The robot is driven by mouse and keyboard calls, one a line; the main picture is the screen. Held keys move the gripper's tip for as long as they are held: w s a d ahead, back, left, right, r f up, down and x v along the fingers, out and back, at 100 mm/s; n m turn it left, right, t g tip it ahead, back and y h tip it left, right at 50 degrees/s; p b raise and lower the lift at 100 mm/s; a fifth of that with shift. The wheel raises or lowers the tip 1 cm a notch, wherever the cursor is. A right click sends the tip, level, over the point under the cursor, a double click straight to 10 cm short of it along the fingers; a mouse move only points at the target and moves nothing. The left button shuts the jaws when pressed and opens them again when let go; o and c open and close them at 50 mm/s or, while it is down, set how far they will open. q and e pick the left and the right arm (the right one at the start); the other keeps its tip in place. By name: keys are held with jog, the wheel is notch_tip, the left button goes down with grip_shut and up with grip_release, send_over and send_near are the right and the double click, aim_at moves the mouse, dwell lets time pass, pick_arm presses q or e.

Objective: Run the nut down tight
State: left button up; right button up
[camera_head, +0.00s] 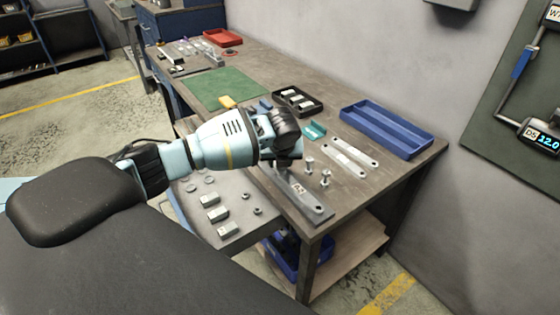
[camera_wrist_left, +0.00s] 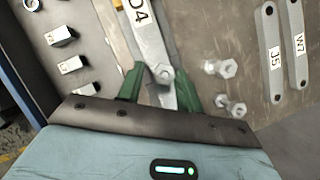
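A long grey bracket (camera_head: 306,203) lies near the table's front corner. Whether a finger touches the nut is not clear. My right gripper is not in view.
Two bolts (camera_head: 317,172) stand right of the bracket, with two labelled bars (camera_head: 350,157) beyond. Several blocks (camera_head: 214,214) and small nuts (camera_head: 252,203) lie on a lower surface to the left. A blue tray (camera_head: 387,128), a dark tray (camera_head: 279,100) and a green mat (camera_head: 223,88) are farther back.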

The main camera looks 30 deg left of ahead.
pick_arm(q)
jog(key=n+g, duration=0.1)
jog(key=n, duration=0.2)
jog(key=n+g+y, duration=0.1)
jog(key=n, duration=0.2)
jog(key=shift+y, duration=0.3)
jog(key=n+g, duration=0.2)
jog(key=n, duration=0.4)
jog(key=shift+c, duration=0.6)
jog(key=shift+f, duration=0.2)
grip_shut()
jog(key=shift+s, duration=0.1)
